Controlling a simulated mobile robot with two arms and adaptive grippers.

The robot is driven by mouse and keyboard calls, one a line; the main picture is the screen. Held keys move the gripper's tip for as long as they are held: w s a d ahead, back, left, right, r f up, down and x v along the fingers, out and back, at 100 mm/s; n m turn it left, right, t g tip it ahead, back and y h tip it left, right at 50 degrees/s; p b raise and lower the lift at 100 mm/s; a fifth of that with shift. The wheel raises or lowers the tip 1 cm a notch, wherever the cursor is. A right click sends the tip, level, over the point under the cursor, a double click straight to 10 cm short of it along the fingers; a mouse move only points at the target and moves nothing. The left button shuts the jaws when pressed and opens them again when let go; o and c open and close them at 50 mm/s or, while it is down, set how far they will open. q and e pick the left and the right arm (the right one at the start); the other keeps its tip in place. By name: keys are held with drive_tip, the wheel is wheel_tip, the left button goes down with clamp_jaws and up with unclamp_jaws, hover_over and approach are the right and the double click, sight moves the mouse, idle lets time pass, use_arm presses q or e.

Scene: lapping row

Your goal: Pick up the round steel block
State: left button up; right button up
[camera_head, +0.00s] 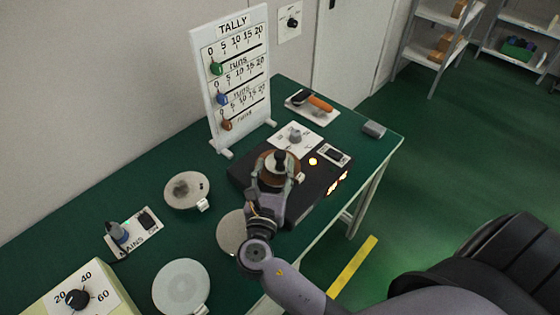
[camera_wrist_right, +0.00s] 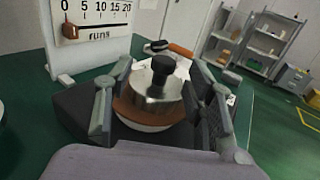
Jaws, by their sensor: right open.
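The round steel block (camera_wrist_right: 155,103) is a short shiny cylinder with a black knob on top. It sits upright on a brown disc (camera_wrist_right: 126,112) on the dark machine box. In the head view the block (camera_head: 280,158) is partly hidden by my right gripper (camera_head: 277,175). In the wrist view my right gripper (camera_wrist_right: 160,85) is open, with one finger on each side of the block and visible gaps between. My left gripper is not in view.
The dark machine (camera_head: 316,186) has lit yellow buttons. A tally board (camera_head: 233,75) stands behind it. Round plates (camera_head: 181,287) lie to the left on the green bench. An orange-handled tool (camera_head: 318,103) and a grey block (camera_head: 374,129) are at the far end.

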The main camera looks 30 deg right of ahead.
sight(280, 153)
drive_tip(key=shift+w+d, duration=0.15)
drive_tip(key=shift+w, duration=0.05)
drive_tip(key=shift+w+d, duration=0.2)
drive_tip(key=p+x, duration=0.1)
drive_tip(key=x, duration=0.3)
drive_tip(key=shift+d+f, duration=0.1)
drive_tip(key=shift+d, duration=0.25)
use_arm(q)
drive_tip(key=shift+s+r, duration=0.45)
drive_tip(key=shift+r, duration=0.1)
use_arm(e)
drive_tip(key=shift+c, duration=0.4)
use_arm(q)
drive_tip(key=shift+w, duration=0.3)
use_arm(e)
clamp_jaws()
drive_tip(key=shift+r, duration=0.2)
